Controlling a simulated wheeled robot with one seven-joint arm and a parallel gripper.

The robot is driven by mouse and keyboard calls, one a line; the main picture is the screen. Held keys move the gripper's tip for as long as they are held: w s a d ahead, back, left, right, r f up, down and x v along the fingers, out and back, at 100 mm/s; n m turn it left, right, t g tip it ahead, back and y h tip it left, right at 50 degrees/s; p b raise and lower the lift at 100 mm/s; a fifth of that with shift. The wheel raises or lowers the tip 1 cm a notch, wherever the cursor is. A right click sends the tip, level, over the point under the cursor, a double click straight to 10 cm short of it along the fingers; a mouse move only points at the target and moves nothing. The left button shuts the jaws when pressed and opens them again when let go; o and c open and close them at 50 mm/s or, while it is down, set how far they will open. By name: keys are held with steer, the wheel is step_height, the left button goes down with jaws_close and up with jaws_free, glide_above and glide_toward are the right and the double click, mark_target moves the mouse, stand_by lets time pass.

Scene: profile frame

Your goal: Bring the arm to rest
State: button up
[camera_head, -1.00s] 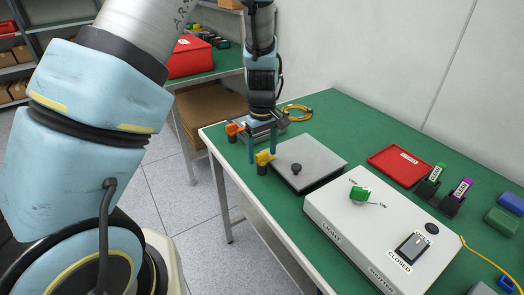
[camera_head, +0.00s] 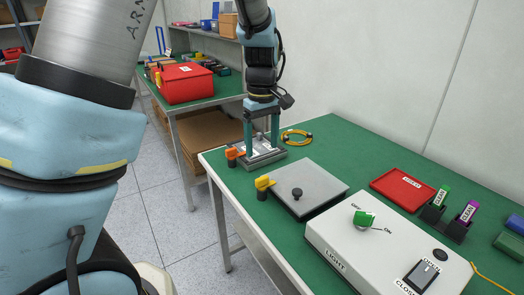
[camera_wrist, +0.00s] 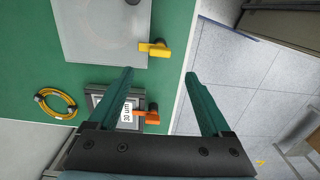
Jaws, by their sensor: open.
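My gripper (camera_head: 262,142) is at the far left end of the green table (camera_head: 330,140), above a small grey fixture (camera_head: 252,158) with an orange handle (camera_head: 234,152). Its two teal fingers are apart with nothing between them. In the wrist view my gripper (camera_wrist: 158,82) is open over the table's edge, and the fixture (camera_wrist: 98,101) with a "30 um" label and its orange handle (camera_wrist: 146,117) show near the left finger. Whether the fingers touch the fixture cannot be told from the head view.
A grey plate (camera_head: 318,180) with a black knob has a yellow handle (camera_head: 264,183) beside it. A white control box (camera_head: 345,240), a red tray (camera_head: 402,188) and a yellow cable coil (camera_head: 297,136) are on the table. A red box (camera_head: 187,85) stands on a table behind.

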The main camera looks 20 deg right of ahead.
steer(key=shift+a, duration=0.1)
stand_by(0.3)
steer(key=s+a+m, duration=0.1)
steer(key=s+a, duration=0.1)
steer(key=a, duration=1.3)
steer(key=s+a+m+t, duration=0.1)
steer(key=s+a+m, duration=0.1)
steer(key=a, duration=1.3)
steer(key=shift+r+m+t, duration=0.3)
steer(key=shift+r, duration=0.05)
